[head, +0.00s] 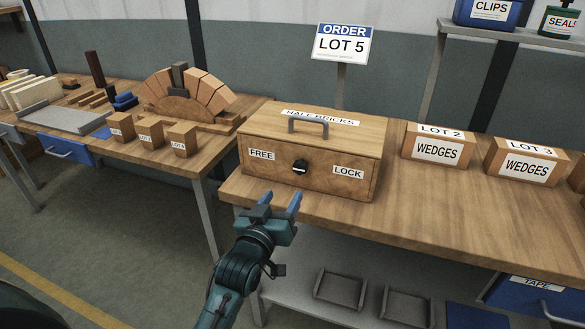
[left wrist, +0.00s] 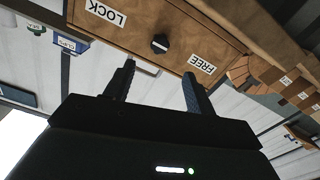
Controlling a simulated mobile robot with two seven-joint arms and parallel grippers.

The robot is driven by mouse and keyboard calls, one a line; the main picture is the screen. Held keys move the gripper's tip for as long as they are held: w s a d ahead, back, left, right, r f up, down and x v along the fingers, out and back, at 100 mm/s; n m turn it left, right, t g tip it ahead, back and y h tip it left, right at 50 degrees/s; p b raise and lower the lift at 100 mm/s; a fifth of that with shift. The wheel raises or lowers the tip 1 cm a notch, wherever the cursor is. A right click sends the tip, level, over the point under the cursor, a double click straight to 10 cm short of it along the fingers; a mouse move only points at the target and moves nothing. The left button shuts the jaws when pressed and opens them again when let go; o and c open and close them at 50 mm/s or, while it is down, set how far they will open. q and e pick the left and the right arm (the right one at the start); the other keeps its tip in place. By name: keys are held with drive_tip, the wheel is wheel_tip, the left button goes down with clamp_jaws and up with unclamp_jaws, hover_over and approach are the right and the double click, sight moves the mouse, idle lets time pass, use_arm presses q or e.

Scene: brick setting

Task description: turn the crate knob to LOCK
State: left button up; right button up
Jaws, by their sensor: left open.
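The wooden crate (head: 272,177), labelled HALF BRICKS, stands on the bench with a grey handle on its lid. Its black knob (head: 300,166) sits on the front face between a FREE label (head: 262,155) and a LOCK label (head: 348,172). A pale mark on the knob seems to point up and to the left, toward the FREE side. My left gripper (head: 281,200) is open and empty, in front of and below the knob, apart from it. In the left wrist view the knob (left wrist: 160,44) appears upside down, beyond the open fingers. My right gripper is not in view.
WEDGES boxes (head: 438,148) stand on the bench right of the crate. A brick arch (head: 190,95) and small wooden blocks (head: 150,131) are on the left bench. An ORDER LOT 5 sign (head: 341,45) stands behind the crate. The bench's front edge (head: 420,240) lies below the crate.

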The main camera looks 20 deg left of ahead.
sight(299, 170)
use_arm(q)
drive_tip(key=w, duration=1)
drive_tip(key=shift+d, duration=0.2)
drive_tip(key=shift+w, duration=0.75)
drive_tip(key=c, duration=1)
drive_tip(key=shift+o, duration=0.2)
